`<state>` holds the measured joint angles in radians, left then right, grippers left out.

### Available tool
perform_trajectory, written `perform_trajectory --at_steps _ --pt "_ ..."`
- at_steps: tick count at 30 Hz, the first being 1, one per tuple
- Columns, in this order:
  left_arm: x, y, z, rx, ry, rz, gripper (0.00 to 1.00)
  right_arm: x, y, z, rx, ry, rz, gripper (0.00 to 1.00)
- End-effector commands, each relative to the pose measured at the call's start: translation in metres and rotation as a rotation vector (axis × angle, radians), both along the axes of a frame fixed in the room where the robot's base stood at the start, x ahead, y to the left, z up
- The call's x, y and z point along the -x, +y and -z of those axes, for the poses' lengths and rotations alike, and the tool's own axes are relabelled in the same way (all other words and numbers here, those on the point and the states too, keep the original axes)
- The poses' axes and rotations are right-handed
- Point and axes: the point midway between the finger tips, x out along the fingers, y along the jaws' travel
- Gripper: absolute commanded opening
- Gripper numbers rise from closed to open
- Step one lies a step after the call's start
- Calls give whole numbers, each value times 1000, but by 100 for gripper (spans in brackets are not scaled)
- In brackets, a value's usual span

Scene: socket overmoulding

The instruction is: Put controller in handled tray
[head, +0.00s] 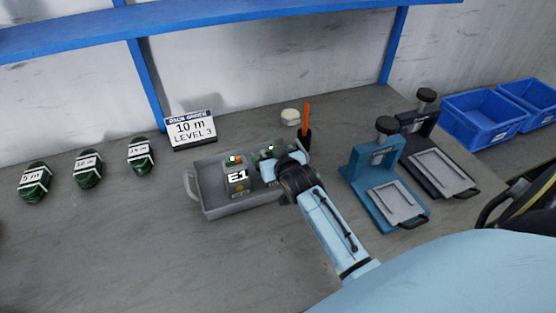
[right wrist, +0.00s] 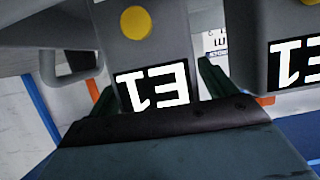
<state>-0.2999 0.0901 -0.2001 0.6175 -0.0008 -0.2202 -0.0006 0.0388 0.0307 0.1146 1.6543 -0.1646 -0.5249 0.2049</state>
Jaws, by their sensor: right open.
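The grey handled tray (head: 222,208) sits on the table near the middle of the head view. One grey controller (head: 238,178) with a black E1 label stands in its left part. A second controller (head: 270,150) is at the tray's right part, mostly hidden by my right gripper (head: 268,168). In the right wrist view this E1 controller (right wrist: 150,45) is between the open fingers of my right gripper (right wrist: 145,75), and the other controller (right wrist: 293,45) is beside it on the right. Whether the second controller rests on the tray floor is hidden. My left gripper is out of view.
A sign (head: 191,130) stands behind the tray. Several green wrapped bundles (head: 88,170) lie at left. An orange stick in a black cup (head: 304,138) and a white round item (head: 290,117) stand behind right. A blue press (head: 372,165), a dark press (head: 425,130) and blue bins (head: 480,118) stand right.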

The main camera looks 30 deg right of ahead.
Motion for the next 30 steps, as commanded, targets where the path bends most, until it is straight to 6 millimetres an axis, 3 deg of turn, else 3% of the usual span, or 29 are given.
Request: perform_trajectory --at_steps 9,16,21,30 --pt "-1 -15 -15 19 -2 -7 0 55 12 -23 -2 4 0 83" --pt "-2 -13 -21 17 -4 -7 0 92 20 -38 -1 4 0 83" --pt "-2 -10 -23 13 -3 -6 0 104 23 -43 0 2 0 83" --pt "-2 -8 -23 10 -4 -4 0 105 23 -43 0 3 1 83"
